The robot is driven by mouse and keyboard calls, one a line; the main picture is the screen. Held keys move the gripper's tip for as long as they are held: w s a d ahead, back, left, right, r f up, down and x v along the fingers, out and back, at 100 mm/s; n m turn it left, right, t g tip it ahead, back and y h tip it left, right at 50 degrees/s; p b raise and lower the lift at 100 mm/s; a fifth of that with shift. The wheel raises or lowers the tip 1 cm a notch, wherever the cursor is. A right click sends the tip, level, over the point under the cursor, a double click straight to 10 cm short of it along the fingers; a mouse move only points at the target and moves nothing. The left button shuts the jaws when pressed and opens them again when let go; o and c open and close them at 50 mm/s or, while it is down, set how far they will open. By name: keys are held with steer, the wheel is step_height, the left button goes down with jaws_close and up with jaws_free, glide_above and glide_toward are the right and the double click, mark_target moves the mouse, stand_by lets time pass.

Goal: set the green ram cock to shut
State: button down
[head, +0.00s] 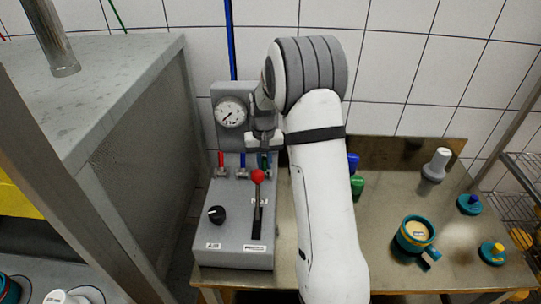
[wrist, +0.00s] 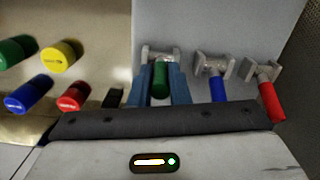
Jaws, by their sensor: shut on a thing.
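The green ram cock (wrist: 160,82) sits at the left of a row of cocks in the wrist view, its green handle below a grey metal body. Its handle lies between the two blue fingers of my gripper (wrist: 159,88), which is shut on it. In the head view the green cock (head: 265,160) shows partly under my gripper (head: 262,142), at the back of the grey control box. Its handle lies roughly parallel to the blue cock's handle. Part of the handle is hidden by the fingers, and the shut mark cannot be read.
Beside it are the blue cock (wrist: 218,88) and the red cock (wrist: 270,98). The control box (head: 228,225) carries a red-knobbed lever (head: 257,177), a black knob (head: 216,214) and a gauge (head: 230,112). Coloured cylinders and a mould (head: 416,233) stand on the bench at right.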

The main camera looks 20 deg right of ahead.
steer(key=shift+w+d+r, duration=0.1)
steer(key=shift+w, duration=0.25)
steer(key=shift+g, duration=0.3)
steer(key=c, duration=1.4)
jaws_free()
steer(key=shift+w, duration=0.1)
steer(key=shift+o, duration=0.2)
step_height(320, 180, up, 8)
steer(key=b, duration=0.1)
steer(key=shift+w+d+f, duration=0.15)
steer(key=shift+w+f, duration=0.05)
steer(key=shift+w, duration=0.1)
steer(key=shift+c, duration=0.4)
